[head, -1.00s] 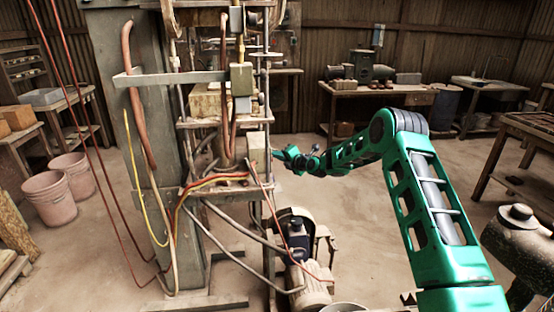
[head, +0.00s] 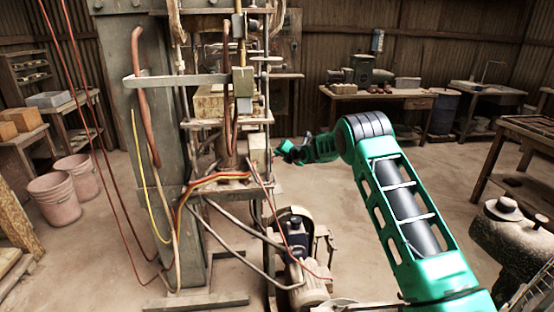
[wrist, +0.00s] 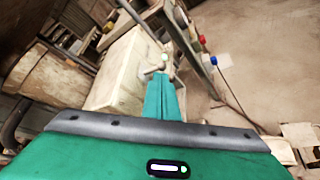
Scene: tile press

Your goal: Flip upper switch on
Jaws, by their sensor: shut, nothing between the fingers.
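A small cream switch box (head: 257,149) is mounted on the right side of the press frame. It fills the middle left of the wrist view as a pale box (wrist: 122,72). Small pale metal levers (wrist: 157,70) show at its face, just past my fingertips; I cannot tell which is the upper switch or how each is set. My green gripper (head: 280,150) is just right of the box in the head view. In the wrist view my gripper (wrist: 161,82) is shut and empty, its tips close to the levers. Whether they touch is unclear.
The press frame (head: 160,190) carries hoses and cables around the box. A motor (head: 300,245) stands on the floor below my gripper. A workbench (head: 375,95) is at the back. Open floor lies to the right of the press.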

